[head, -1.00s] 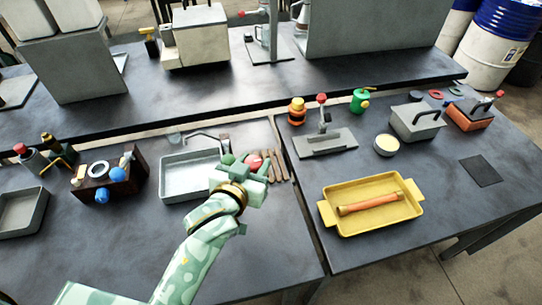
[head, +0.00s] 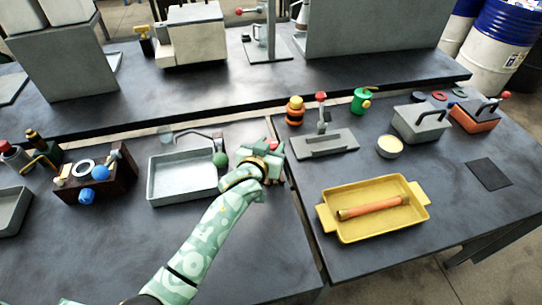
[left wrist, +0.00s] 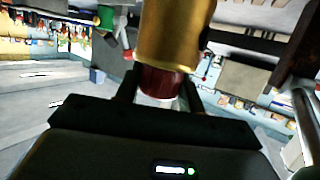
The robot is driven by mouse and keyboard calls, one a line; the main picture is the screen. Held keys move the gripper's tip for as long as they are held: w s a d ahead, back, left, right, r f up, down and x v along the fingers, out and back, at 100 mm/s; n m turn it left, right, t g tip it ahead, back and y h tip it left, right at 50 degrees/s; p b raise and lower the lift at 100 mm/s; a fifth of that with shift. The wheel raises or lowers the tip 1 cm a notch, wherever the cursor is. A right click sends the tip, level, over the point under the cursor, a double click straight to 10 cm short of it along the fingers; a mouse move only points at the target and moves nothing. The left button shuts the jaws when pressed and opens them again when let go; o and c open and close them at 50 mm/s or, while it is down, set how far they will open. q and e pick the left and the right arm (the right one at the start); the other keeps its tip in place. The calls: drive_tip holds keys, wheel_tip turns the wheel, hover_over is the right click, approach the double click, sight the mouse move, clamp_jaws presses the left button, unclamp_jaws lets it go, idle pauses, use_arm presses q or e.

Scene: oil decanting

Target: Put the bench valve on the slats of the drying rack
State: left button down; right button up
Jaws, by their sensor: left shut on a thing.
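My left gripper (head: 268,158) is near the middle of the front bench, just right of the grey sink tray. In the left wrist view its fingers (left wrist: 160,92) are shut on the dark red part of a thing with a broad brass-coloured body (left wrist: 175,38), which I take to be the bench valve. In the head view the gripper hides nearly all of the valve. The drying rack's brown slats are hidden behind the gripper now, so I cannot tell whether the valve touches them. My right gripper is not in view.
The grey sink tray (head: 154,180) with its tap and green ball (head: 220,159) is close on the left. A grey plate with a red-knobbed lever (head: 321,112) stands to the right. A yellow tray (head: 375,228) holds an orange tube. The bench front is clear.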

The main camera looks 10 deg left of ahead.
use_arm(q)
drive_tip(key=shift+w+f+b, duration=0.1)
drive_tip(key=shift+f+b, duration=0.5)
drive_tip(key=shift+f, duration=1)
drive_tip(key=shift+f, duration=0.2)
drive_tip(key=c, duration=0.9)
unclamp_jaws()
